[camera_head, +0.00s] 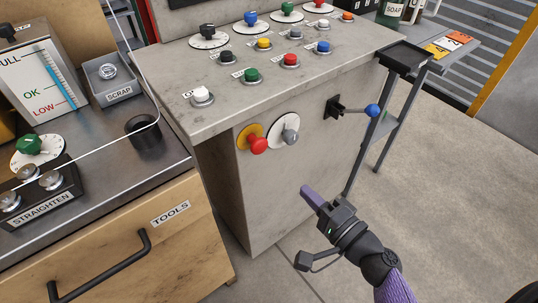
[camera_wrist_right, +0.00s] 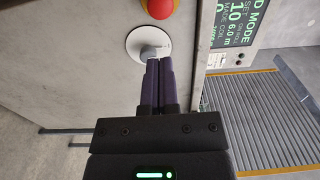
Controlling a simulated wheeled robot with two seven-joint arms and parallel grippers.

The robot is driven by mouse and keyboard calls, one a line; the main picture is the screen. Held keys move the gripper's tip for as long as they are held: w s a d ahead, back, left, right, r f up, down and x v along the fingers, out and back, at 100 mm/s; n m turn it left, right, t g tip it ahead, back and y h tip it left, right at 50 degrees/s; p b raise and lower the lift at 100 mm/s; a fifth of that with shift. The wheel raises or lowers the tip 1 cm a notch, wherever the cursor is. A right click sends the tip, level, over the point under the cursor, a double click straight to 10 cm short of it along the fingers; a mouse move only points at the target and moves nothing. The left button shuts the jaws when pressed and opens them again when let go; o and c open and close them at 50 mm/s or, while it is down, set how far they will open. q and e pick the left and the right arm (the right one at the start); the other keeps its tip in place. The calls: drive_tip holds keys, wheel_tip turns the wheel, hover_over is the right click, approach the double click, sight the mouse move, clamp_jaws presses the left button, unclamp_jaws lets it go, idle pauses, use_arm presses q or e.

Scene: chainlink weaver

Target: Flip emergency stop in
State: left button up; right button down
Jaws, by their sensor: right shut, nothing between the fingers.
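The emergency stop is a red mushroom button (camera_head: 258,145) on a yellow round plate (camera_head: 243,136), on the front face of the grey cabinet (camera_head: 285,200). In the right wrist view the red button (camera_wrist_right: 160,8) is cut by the top edge. A grey knob on a white disc (camera_head: 290,132) sits just right of it; it also shows in the right wrist view (camera_wrist_right: 148,50), just beyond my fingertips. My right gripper (camera_head: 308,193) is shut and empty, below and right of the button in the head view, apart from it. My left gripper is not in view.
A black lever with a blue ball (camera_head: 372,110) sticks out of the cabinet face at right. Several coloured buttons and dials line the cabinet top. A wooden drawer unit marked TOOLS (camera_head: 120,235) stands at left. A small black tray stand (camera_head: 405,56) is at right.

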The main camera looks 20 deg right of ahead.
sight(262, 147)
drive_tip(key=x, duration=1.1)
drive_tip(key=shift+w+a, duration=0.1)
drive_tip(key=shift+w, duration=0.25)
drive_tip(key=shift+w+a+f, duration=0.1)
drive_tip(key=shift+w+a, duration=0.05)
drive_tip(key=shift+w, duration=0.25)
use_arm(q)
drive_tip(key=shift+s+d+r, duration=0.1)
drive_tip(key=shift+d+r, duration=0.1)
use_arm(e)
drive_tip(key=shift+w+a+b, duration=0.2)
drive_tip(key=shift+w+b, duration=0.15)
drive_tip(key=shift+w, duration=0.25)
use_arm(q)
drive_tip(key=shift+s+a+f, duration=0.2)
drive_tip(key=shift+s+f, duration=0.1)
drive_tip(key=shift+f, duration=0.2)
use_arm(e)
drive_tip(key=shift+r, duration=0.4)
